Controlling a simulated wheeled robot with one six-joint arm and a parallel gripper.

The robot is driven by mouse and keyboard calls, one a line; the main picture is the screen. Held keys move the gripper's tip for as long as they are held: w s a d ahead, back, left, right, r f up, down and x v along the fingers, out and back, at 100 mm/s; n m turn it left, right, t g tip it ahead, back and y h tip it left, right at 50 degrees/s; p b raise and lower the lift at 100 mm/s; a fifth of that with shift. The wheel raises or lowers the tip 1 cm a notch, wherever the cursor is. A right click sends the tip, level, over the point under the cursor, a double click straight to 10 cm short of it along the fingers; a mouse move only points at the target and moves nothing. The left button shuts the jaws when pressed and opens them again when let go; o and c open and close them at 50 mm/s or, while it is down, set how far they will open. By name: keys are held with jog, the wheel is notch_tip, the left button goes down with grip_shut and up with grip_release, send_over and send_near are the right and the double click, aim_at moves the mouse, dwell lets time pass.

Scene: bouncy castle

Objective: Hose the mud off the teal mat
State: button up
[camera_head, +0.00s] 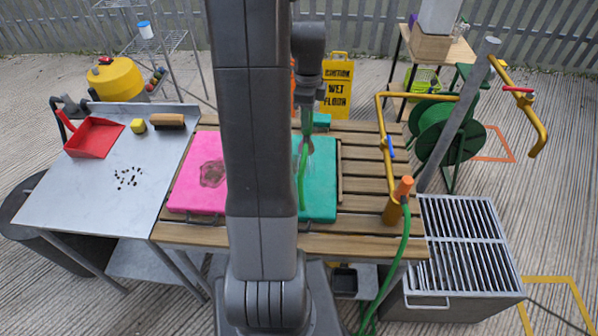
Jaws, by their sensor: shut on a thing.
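The teal mat (322,190) lies on the slatted wooden table, partly hidden behind my arm. A greyish smudge shows near its upper part, close under my gripper; I cannot tell how much mud it holds. My gripper (307,112) points down above the mat's far part and is shut on the green hose (302,178). A length of hose hangs from it across the mat's left part. Its nozzle end is too small to make out. Another stretch of hose (397,262) runs down from the orange connector (403,188) on the yellow tap pipe (384,135), which has a blue lever.
A pink mat (190,180) with a dark mud patch lies left of my arm. A metal table (95,195) holds a red dustpan (93,138), a brush (168,121) and dark crumbs. A grated metal bin (465,245) stands right, below a green reel (445,130).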

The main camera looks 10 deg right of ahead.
jog(key=w+a, duration=0.2)
jog(key=w, duration=0.1)
jog(key=shift+a, duration=0.3)
jog(key=shift+s, duration=0.1)
dwell(1.0)
jog(key=shift+s+a, duration=1.85)
jog(key=shift+s, duration=0.2)
notch_tip(320, 180, up, 7)
jog(key=p, duration=0.5)
dwell(0.6)
